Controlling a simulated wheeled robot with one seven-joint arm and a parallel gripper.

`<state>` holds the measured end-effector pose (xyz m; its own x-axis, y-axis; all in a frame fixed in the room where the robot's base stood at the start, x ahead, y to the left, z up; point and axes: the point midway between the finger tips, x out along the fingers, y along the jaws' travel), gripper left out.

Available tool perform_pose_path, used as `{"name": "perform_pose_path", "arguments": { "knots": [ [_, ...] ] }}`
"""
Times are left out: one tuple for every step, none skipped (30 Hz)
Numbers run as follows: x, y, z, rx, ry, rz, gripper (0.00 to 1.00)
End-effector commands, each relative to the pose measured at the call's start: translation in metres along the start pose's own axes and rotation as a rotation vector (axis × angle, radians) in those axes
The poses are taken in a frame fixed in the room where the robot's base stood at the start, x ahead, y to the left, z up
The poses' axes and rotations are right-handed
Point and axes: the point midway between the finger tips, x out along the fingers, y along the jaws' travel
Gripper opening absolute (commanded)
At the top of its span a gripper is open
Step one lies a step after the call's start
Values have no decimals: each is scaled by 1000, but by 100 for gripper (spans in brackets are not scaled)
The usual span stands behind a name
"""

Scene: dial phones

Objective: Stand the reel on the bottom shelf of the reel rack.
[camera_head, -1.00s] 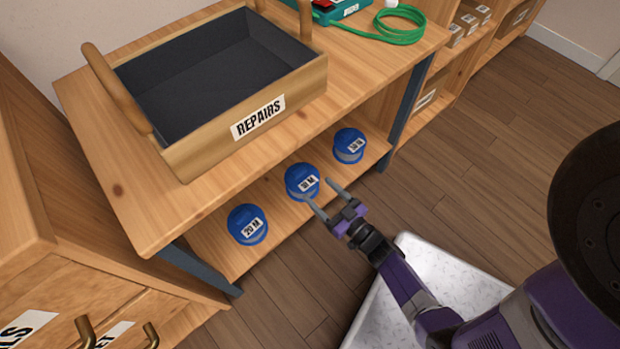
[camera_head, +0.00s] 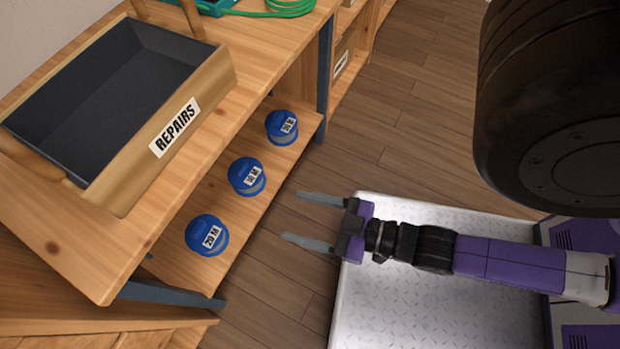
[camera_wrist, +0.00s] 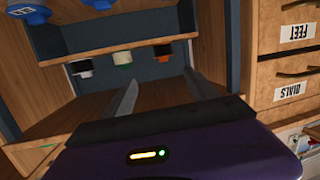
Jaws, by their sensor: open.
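Three blue reels with white labels stand in a row on the low wooden shelf (camera_head: 187,264) under the bench in the head view: a near reel (camera_head: 207,236) marked 20 M, a middle reel (camera_head: 247,176), and a far reel (camera_head: 282,127). The smaller labels are hard to read. All three look upright and apart from each other. My gripper (camera_head: 309,220) is open and empty, to the right of the shelf and clear of the reels. Blue reels (camera_wrist: 30,12) also show at the top left of the wrist view, partly cut off.
A wooden REPAIRS tray (camera_head: 215,85) sits on the bench top (camera_head: 85,245), with a green cable (camera_head: 280,8) behind. A dark leg (camera_head: 325,75) bounds the shelf. In the wrist view, small black, green-white and orange items (camera_wrist: 162,50) show below a ledge, with labelled drawers (camera_wrist: 290,90) right.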

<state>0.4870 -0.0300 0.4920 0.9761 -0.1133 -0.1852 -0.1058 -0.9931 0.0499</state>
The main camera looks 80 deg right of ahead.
Motion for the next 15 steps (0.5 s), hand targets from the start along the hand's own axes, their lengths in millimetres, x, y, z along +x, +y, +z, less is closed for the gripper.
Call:
{"name": "perform_pose_path", "arguments": {
  "knots": [
    [-12,-7,-19,5,-18,-30,67],
    [-17,-9,-28,8,-29,-43,67],
    [-22,-13,-40,12,-42,-60,67],
    [-26,-15,-48,14,-49,-71,67],
    [-29,-17,-55,17,-57,-82,67],
    [-32,-19,-63,19,-66,-93,67],
    [-34,-21,-67,20,-72,-100,67],
    [-36,-22,-71,22,-75,-106,67],
    [-37,-22,-75,24,-79,-111,67],
    [-38,-23,-77,24,-82,-113,67],
    [-38,-23,-78,24,-84,-115,67],
    [-38,-24,-79,24,-85,-116,67],
    [-38,-24,-79,24,-85,-117,67],
    [-38,-24,-79,24,-84,-116,67],
    [-38,-24,-79,24,-84,-116,67]
  ]
}}
